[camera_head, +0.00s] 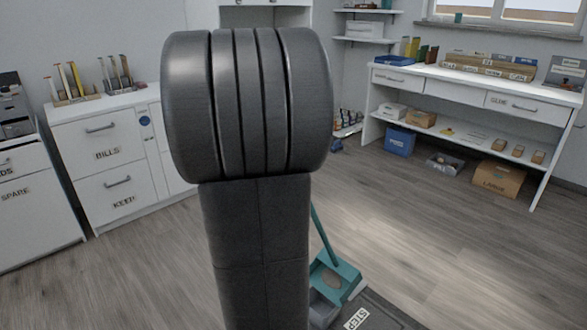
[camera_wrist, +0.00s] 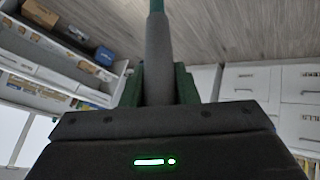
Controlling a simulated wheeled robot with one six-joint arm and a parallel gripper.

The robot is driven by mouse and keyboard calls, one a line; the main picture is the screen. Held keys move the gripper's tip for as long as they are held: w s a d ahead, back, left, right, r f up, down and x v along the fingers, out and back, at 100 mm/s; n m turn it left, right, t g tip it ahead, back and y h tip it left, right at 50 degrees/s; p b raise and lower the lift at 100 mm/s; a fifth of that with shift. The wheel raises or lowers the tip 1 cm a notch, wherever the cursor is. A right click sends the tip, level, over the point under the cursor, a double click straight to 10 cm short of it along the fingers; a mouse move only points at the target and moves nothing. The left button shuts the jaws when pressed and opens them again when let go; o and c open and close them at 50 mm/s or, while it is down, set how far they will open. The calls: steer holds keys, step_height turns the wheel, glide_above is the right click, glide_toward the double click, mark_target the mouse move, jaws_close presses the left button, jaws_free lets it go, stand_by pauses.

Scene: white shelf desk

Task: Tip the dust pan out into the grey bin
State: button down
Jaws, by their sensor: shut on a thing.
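The teal dust pan (camera_head: 345,272) shows low in the head view, just right of my arm, with a brownish patch in it. Its thin teal pole rises up and left behind my arm. A grey thing (camera_head: 322,308) shows at the pan's lower left; I cannot tell whether it is the grey bin or part of the pan. In the wrist view my gripper (camera_wrist: 158,80) is shut on the grey handle grip (camera_wrist: 158,45), with teal pole beyond it. My arm hides the gripper in the head view.
A dark mat marked STEP (camera_head: 385,314) lies beside the pan. White drawers (camera_head: 108,150) stand left, and a white desk (camera_head: 470,90) stands back right. A blue bin (camera_head: 399,142) and a cardboard box (camera_head: 498,178) are under the desk. The wooden floor (camera_head: 440,220) between is clear.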

steer(key=shift+a+b, duration=0.15)
steer(key=shift+b, duration=0.2)
steer(key=shift+s+a+f+b, duration=0.25)
steer(key=shift+s+a+b, duration=0.1)
steer(key=shift+b, duration=0.3)
steer(key=shift+s+a+f+t+h+b, duration=0.15)
steer(key=shift+s+a+b, duration=0.45)
steer(key=shift+b, duration=0.45)
steer(key=shift+s+a+f+t+h+b, duration=0.15)
steer(key=shift+s+a+b, duration=0.2)
steer(key=shift+a+b, duration=0.5)
steer(key=shift+d, duration=0.2)
steer(key=shift+s+a+f+b, duration=0.15)
steer(key=shift+b, duration=0.3)
steer(key=shift+h, duration=0.3)
steer(key=shift+s+a+f+b, duration=0.35)
steer(key=shift+s+a+b, duration=0.35)
steer(key=shift+a, duration=0.1)
steer(key=shift+s+a+f+b, duration=0.3)
steer(key=shift+s+a+b, duration=0.25)
steer(key=shift+a+b, duration=0.15)
steer(key=shift+a, duration=0.1)
